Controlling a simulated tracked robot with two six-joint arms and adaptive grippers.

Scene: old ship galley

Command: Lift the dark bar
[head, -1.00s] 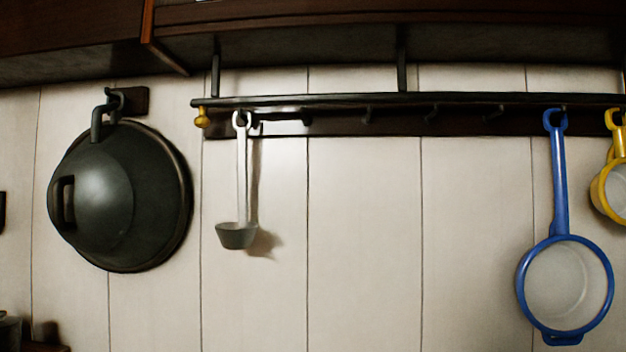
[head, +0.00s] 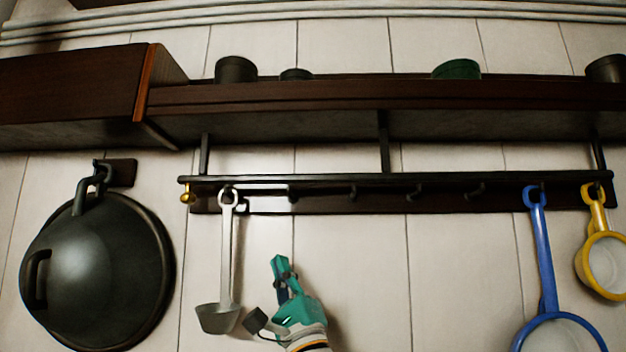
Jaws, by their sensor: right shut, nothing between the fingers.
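The dark bar (head: 330,179) is a long thin rail running across the head view, under the wooden shelf. It appears joined to the shelf by dark brackets. My right gripper (head: 280,266), teal with dark parts, is below the bar near its left part, in front of the white wall. It points up, is shut and empty, and shows a clear gap to the bar. My left gripper is not in view.
A grey ladle (head: 227,260) hangs just left of my right gripper. A blue-rimmed pan (head: 542,250) and a yellow one (head: 596,220) hang at the right. A large dark lid (head: 105,265) hangs at the left. Tins stand on the shelf (head: 450,97). The wall between ladle and blue pan is mostly clear.

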